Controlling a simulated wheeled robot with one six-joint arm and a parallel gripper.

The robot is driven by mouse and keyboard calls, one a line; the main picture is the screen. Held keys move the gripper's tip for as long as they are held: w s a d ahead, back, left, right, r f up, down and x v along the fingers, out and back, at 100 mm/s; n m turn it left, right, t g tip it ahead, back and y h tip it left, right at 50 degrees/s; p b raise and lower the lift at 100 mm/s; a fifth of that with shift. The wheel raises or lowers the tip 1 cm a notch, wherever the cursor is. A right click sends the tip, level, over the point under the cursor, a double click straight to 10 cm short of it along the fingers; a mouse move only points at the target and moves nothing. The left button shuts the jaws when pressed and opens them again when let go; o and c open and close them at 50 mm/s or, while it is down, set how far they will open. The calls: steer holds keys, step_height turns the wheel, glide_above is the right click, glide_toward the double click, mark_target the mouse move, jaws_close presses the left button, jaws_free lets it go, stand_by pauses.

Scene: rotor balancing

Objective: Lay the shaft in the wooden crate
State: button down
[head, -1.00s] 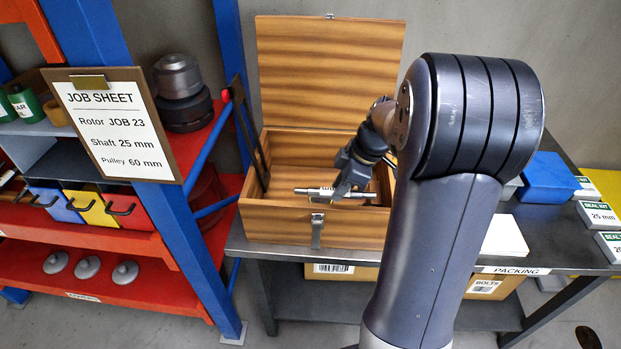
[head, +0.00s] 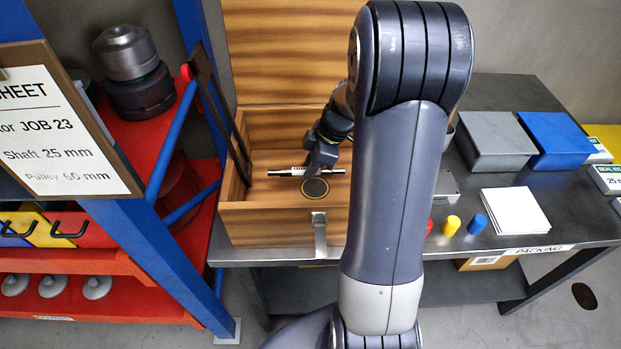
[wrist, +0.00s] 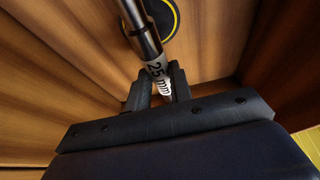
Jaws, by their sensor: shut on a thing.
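The shaft (head: 283,173) is a slim silver rod with a pale printed band, held roughly level inside the wooden crate (head: 265,222). The wrist view shows the shaft (wrist: 137,22) with its "25 mm" label between the fingers. My gripper (head: 316,168) is shut on the shaft near its label; the fingers also show in the wrist view (wrist: 157,88). The crate is open, its lid raised at the back. A dark disc with a yellow ring (head: 315,188) lies on the crate floor below the shaft. Whether the shaft touches the floor I cannot tell.
A red shelf rack with blue posts (head: 168,225) stands close left, with a job sheet (head: 55,135) in front. My arm hides the crate's right side. Grey (head: 492,140) and blue (head: 555,140) boxes, white sheets (head: 514,210) and small coloured cylinders (head: 452,225) are on the bench to the right.

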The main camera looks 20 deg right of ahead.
mark_target(311, 188)
steer(key=shift+f+p, duration=0.3)
steer(key=shift+f, duration=2.2)
steer(key=shift+f+b, duration=0.15)
steer(key=shift+b, duration=0.15)
steer(key=c, duration=1.3)
jaws_free()
steer(key=shift+r+p, duration=0.35)
steer(key=b+v, duration=0.1)
steer(key=v, duration=1)
steer(key=shift+d+r, duration=0.15)
steer(key=shift+r, duration=0.15)
